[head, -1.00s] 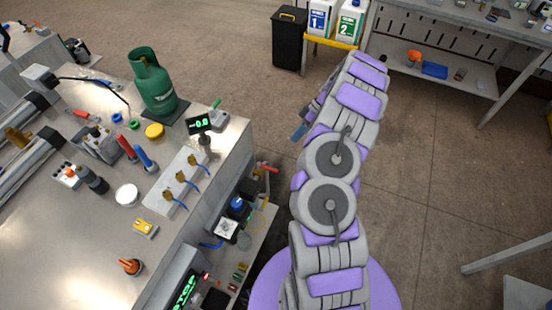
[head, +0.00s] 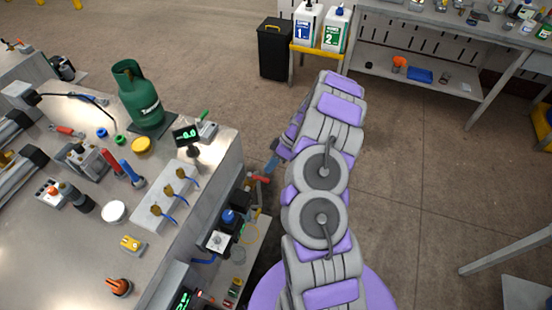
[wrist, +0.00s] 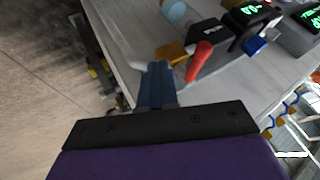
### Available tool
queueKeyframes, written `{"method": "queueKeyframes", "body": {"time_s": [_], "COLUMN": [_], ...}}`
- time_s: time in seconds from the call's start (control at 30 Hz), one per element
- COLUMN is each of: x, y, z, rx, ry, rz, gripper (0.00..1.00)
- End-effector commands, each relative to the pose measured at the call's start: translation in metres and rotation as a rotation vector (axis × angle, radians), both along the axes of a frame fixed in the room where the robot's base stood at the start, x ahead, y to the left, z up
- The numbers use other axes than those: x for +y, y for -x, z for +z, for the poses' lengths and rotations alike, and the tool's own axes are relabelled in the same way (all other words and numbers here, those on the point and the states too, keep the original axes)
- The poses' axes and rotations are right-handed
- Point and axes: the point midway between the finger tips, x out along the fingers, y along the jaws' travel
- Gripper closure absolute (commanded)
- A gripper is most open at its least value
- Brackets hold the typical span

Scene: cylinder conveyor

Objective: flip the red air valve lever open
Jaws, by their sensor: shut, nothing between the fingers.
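The red air valve lever (head: 261,179) juts out beside the right edge of the steel bench in the head view. In the wrist view, a red lever (wrist: 199,62) stands just right of the fingertips, by a brass-yellow part (wrist: 172,53). My gripper (head: 272,164) is beside the lever in the head view, partly hidden by my arm. Its blue fingers (wrist: 157,82) are together and empty in the wrist view. They look close to the lever; I cannot tell if they touch it.
The steel bench (head: 80,240) fills the left, with a green gas bottle (head: 138,95) and a small display (head: 187,134). A lower shelf (head: 257,238) with fittings juts out below the lever. The floor (head: 420,180) to the right is open.

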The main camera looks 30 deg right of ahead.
Motion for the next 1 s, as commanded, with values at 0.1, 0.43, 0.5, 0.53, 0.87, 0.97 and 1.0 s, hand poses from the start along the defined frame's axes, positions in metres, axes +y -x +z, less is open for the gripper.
{"method": "queueKeyframes", "body": {"time_s": [0.1, 0.43, 0.5, 0.53, 0.87, 0.97, 1.0], "x": [0.009, 0.019, 0.019, 0.019, 0.019, 0.02, 0.02], "y": [0.007, 0.015, 0.015, 0.015, 0.016, 0.017, 0.018], "z": [0.003, 0.004, 0.004, 0.004, 0.005, 0.005, 0.005], "rx": [0.002, 0.003, 0.003, 0.003, 0.003, 0.003, 0.002], "ry": [-0.005, -0.002, -0.002, -0.001, -0.003, -0.005, -0.005], "rz": [0.001, 0.002, 0.002, 0.001, -0.008, -0.03, -0.04], "gripper": [1.0, 1.0, 1.0, 1.0, 1.0, 1.0, 1.0]}}
